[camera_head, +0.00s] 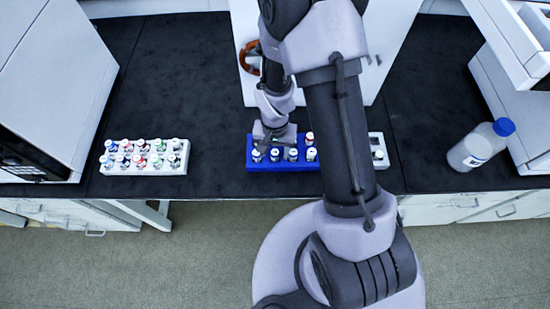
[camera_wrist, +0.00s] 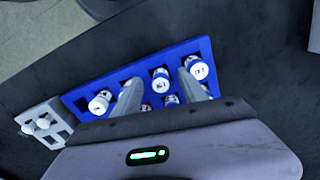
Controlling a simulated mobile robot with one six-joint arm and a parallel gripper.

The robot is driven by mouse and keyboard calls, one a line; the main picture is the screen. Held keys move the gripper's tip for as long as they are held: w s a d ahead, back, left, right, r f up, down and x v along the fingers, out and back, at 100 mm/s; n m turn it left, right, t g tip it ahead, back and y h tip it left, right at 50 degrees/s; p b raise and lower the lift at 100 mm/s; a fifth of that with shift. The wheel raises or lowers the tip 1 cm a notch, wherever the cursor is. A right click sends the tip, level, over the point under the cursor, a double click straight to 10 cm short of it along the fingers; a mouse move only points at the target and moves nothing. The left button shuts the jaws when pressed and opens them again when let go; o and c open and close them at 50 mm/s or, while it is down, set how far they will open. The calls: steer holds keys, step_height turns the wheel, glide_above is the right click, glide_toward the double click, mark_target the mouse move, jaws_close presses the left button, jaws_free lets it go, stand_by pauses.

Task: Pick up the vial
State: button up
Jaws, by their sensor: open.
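Several white-capped vials stand upright in a blue rack (camera_head: 285,167) on the dark bench. One vial (camera_wrist: 160,76) shows between my gripper's two fingers (camera_wrist: 158,78) in the wrist view, with a gap on either side. Another vial (camera_wrist: 198,70) is close by the right finger, and one more (camera_wrist: 100,104) stands left of the left finger. My gripper is open and above the rack, holding nothing visible. In the head view my gripper (camera_head: 275,136) hides part of the rack's back row. Which vial is meant cannot be told.
A white rack (camera_head: 145,168) of several vials stands at the left. A small pale rack (camera_head: 379,140) is right of the blue one, partly hidden by my arm. A blue-capped bottle (camera_head: 480,146) stands at the right. Bench between the left and blue racks is clear.

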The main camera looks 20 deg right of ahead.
steer(key=shift+f, duration=0.85)
steer(key=shift+r, duration=0.15)
steer(key=shift+w, duration=0.1)
jaws_close()
steer(key=shift+r, duration=0.1)
